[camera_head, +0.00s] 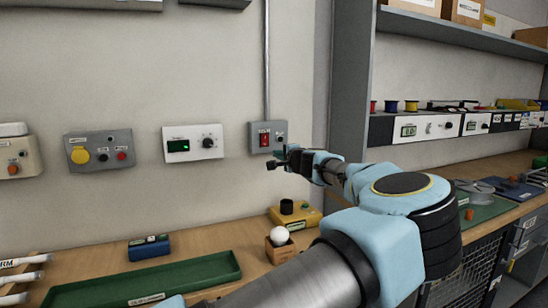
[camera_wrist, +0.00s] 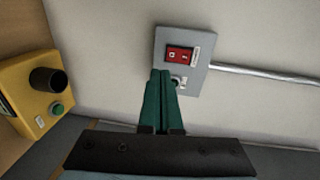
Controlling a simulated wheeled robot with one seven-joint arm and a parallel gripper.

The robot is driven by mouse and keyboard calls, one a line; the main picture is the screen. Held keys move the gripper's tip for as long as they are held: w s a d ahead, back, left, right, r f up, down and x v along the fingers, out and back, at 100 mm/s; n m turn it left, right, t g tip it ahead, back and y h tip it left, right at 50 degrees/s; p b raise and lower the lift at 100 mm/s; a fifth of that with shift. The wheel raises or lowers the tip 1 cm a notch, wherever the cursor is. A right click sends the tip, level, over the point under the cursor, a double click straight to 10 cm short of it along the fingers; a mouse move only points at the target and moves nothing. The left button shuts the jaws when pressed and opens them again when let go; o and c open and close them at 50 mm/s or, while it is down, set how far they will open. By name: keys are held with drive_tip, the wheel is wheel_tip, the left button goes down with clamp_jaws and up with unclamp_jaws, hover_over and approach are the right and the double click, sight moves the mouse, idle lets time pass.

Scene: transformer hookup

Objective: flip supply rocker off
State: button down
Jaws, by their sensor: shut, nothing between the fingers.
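The supply rocker (camera_head: 265,140) is a red switch on a grey wall box (camera_head: 255,138) in the head view. In the wrist view the red rocker (camera_wrist: 180,54) sits in the upper part of the grey box (camera_wrist: 197,78), with a small round fitting just below it. My gripper (camera_head: 272,165) is just below the box in the head view. In the wrist view its green fingers (camera_wrist: 161,72) are together and empty. Their tips overlap the lower left of the box, below the rocker. I cannot tell whether they touch it.
A conduit (camera_head: 266,60) runs up from the box. A white panel (camera_head: 193,143) with a green display is to its left. Below stand a yellow box (camera_head: 307,217) with a black knob, a white ball (camera_head: 280,235) in a holder and a green tray (camera_head: 205,270).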

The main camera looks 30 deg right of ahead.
drive_tip(key=shift+s+a+f+b, duration=0.15)
drive_tip(key=shift+s+b, duration=0.2)
drive_tip(key=shift+s, duration=0.7)
drive_tip(key=shift+s+a+f+b, duration=0.1)
drive_tip(key=shift+s+b, duration=0.2)
drive_tip(key=shift+s, duration=0.75)
drive_tip(key=w+a+f+n+g+y, duration=0.2)
drive_tip(key=w+a+f, duration=0.15)
drive_tip(key=a, duration=0.55)
drive_tip(key=w+a+f+n+g+y, duration=0.1)
drive_tip(key=w+a+f+n+y, duration=0.15)
drive_tip(key=w+a, duration=0.4)
drive_tip(key=s+a+f+n+g+y, duration=0.1)
drive_tip(key=s+a+f+n+g, duration=0.3)
drive_tip(key=a, duration=0.7)
drive_tip(key=w+a+f+n+g+y, duration=0.1)
drive_tip(key=a+f+n+g, duration=0.1)
drive_tip(key=a+f, duration=0.75)
drive_tip(key=s+a+n+g+h, duration=0.2)
drive_tip(key=s+a+n+g, duration=0.2)
drive_tip(key=s+a, duration=0.5)
drive_tip(key=s+a+r+n+g+h, duration=0.1)
drive_tip(key=s+a+r, duration=0.1)
drive_tip(key=s, duration=0.6)
drive_tip(key=s+a+r+n+g+h, duration=0.1)
drive_tip(key=s+a+r+n+h, duration=0.1)
drive_tip(key=s, duration=0.7)
drive_tip(key=shift+a+r, duration=0.8)
drive_tip(key=shift+a, duration=0.35)
